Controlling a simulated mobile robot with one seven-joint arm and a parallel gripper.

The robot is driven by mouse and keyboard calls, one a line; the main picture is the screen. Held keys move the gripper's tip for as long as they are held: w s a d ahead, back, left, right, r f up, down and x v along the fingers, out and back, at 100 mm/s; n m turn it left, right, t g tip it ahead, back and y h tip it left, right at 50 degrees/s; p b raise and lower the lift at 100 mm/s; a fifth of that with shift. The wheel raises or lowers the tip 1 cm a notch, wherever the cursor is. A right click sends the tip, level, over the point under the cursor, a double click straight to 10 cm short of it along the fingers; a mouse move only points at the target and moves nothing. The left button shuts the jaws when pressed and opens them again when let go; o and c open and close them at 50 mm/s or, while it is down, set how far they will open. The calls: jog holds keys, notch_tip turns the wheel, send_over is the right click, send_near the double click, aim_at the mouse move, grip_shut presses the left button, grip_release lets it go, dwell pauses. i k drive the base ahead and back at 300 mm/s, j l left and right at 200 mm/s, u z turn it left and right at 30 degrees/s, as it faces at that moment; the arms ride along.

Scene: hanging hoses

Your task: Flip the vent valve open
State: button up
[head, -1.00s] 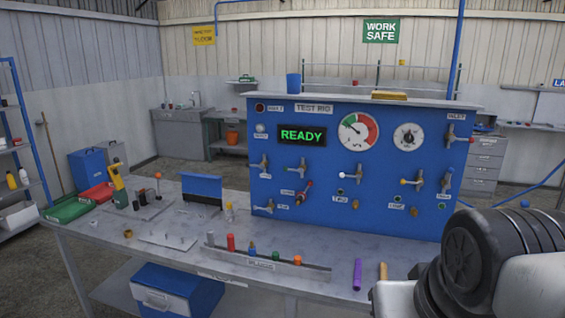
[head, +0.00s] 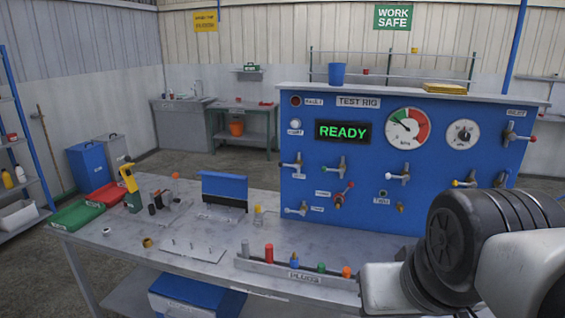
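The blue test rig panel (head: 375,150) stands upright at the back of the bench, with a lit READY display (head: 343,131). It carries several small valves: one at upper left (head: 292,165), a green-tipped one (head: 341,165), one at lower left (head: 297,210), a red-handled one (head: 340,196), a white-handled one (head: 398,178), a yellow-tipped one (head: 465,182) and a red-tipped one at upper right (head: 511,135). Most small labels are too blurred to read, so I cannot tell which is the vent valve. My gripper is out of view; my arm hides the panel's lower right.
A plug rack (head: 300,274) with coloured plugs stands along the bench front. A plate with upright pins (head: 194,249), a blue-backed stand (head: 223,192) and a yellow-and-green tool (head: 130,188) are farther left. A gauge (head: 408,128) and dial (head: 462,134) sit high on the panel.

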aim_at(295, 165)
jog(key=i+j, duration=0.15)
jog(key=j, duration=0.15)
jog(key=i+j, duration=0.15)
jog(key=j, duration=0.15)
jog(key=i+j, duration=0.1)
jog(key=j, duration=0.15)
jog(key=i+l+u, duration=0.15)
jog(key=u, duration=0.2)
jog(key=i+l+u, duration=0.3)
jog(key=j, duration=0.1)
